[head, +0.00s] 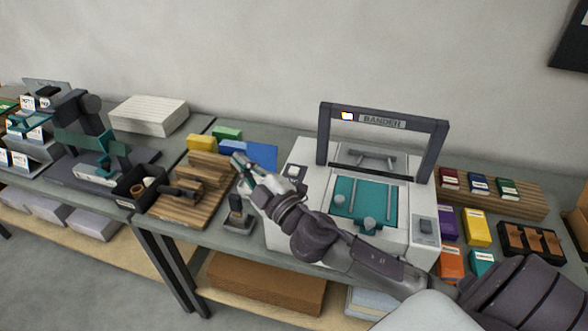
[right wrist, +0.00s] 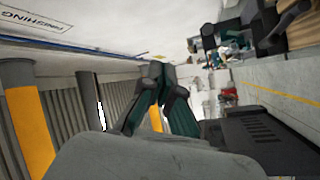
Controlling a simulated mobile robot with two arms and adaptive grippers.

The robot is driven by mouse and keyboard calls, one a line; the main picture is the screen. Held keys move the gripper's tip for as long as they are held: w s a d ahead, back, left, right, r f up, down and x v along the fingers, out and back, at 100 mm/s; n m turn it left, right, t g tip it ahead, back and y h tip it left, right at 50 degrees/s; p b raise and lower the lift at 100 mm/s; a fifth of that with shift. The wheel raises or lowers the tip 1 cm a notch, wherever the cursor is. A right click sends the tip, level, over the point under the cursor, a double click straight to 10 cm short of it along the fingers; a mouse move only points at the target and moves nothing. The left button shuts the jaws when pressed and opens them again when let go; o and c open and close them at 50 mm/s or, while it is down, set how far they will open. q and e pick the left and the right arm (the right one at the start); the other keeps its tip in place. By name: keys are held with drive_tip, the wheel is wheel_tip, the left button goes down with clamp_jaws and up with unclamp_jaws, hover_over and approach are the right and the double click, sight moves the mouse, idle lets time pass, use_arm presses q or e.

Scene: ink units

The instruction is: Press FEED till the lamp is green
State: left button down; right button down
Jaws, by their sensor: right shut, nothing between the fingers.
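The banding machine (head: 310,235) is a pale box with a dark arch marked "BANDER" and a teal top plate (head: 380,200). My right gripper (head: 238,161) is shut and empty, left of the machine above the bench, apart from that part. Its closed fingers also show in the right wrist view (right wrist: 158,76). My right forearm covers the machine's front left. My left gripper is not in view.
A dark switch (head: 425,227) is on the machine's front right. Left of it are a wooden block stand (head: 185,205), a small dark upright tool (head: 238,215) and yellow and green blocks (head: 227,133). Coloured packs (head: 477,228) and a dark tray (head: 530,243) lie to the right.

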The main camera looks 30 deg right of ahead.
drive_tip(key=w+a+r+n+g+y, duration=0.25)
drive_tip(key=a+r+n+y, duration=0.2)
drive_tip(key=n+y, duration=0.5)
drive_tip(key=n+g+h, duration=0.8)
drive_tip(key=g+h, duration=0.1)
drive_tip(key=h, duration=0.1)
hover_over(296, 170)
wheel_tip(296, 170, down, 6)
drive_tip(key=shift+d+f, duration=0.1)
drive_tip(key=shift+f, duration=0.1)
wheel_tip(296, 170, down, 8)
drive_tip(key=b, duration=0.4)
drive_tip(key=shift+b, duration=0.4)
drive_tip(key=shift+f+b, duration=0.35)
drive_tip(key=shift+b, duration=0.1)
